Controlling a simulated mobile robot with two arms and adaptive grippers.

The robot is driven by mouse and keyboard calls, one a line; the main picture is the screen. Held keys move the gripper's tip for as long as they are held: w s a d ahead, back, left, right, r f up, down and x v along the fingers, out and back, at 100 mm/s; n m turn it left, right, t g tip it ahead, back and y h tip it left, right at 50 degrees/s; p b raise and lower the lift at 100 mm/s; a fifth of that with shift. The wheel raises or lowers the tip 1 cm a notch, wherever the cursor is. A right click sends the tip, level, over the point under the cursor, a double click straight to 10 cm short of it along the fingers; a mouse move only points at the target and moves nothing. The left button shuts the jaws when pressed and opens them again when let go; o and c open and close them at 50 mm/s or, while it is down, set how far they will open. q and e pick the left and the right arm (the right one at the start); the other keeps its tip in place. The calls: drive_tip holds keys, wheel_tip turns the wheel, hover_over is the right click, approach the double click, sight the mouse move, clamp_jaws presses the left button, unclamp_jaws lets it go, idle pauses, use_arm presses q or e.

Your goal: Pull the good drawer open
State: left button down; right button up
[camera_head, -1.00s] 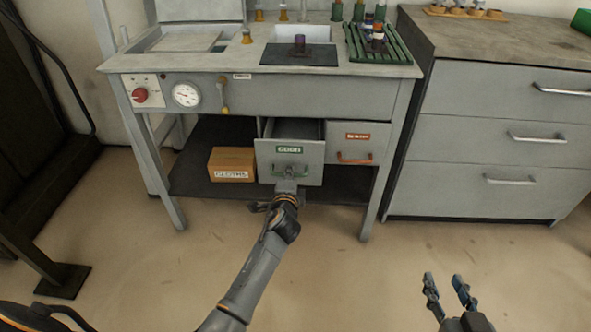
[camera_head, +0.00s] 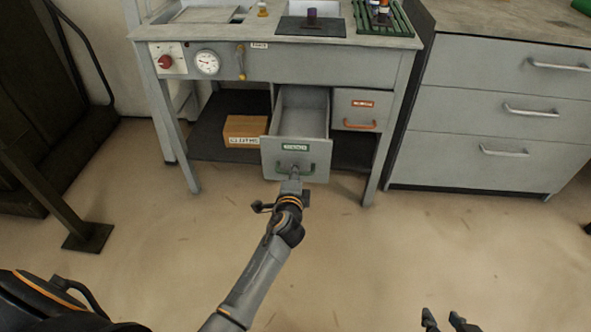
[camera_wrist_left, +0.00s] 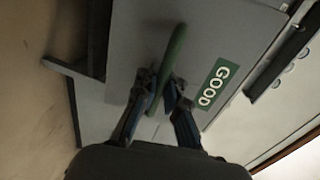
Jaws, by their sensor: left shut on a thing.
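The good drawer (camera_head: 303,113) stands pulled out of the grey bench, and its empty inside shows from above. Its front (camera_wrist_left: 145,40) carries a green GOOD label (camera_wrist_left: 214,82), which also shows in the head view (camera_head: 295,147). My left gripper (camera_head: 293,170) is at the drawer front. In the left wrist view its fingers (camera_wrist_left: 160,92) are shut on the green handle (camera_wrist_left: 176,48). My right gripper (camera_head: 444,318) is at the bottom edge of the head view, away from the bench, with its two fingertips apart and nothing between them.
A closed drawer with an orange handle (camera_head: 359,125) is right of the good drawer. A cardboard box (camera_head: 245,131) stands on the lower shelf to the left. A grey cabinet (camera_head: 490,125) stands at the right. The floor (camera_head: 400,250) in front is clear.

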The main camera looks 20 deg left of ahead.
use_arm(q)
drive_tip(key=shift+a+r, duration=0.1)
drive_tip(key=c, duration=1.7)
unclamp_jaws()
drive_tip(key=v, duration=1.2)
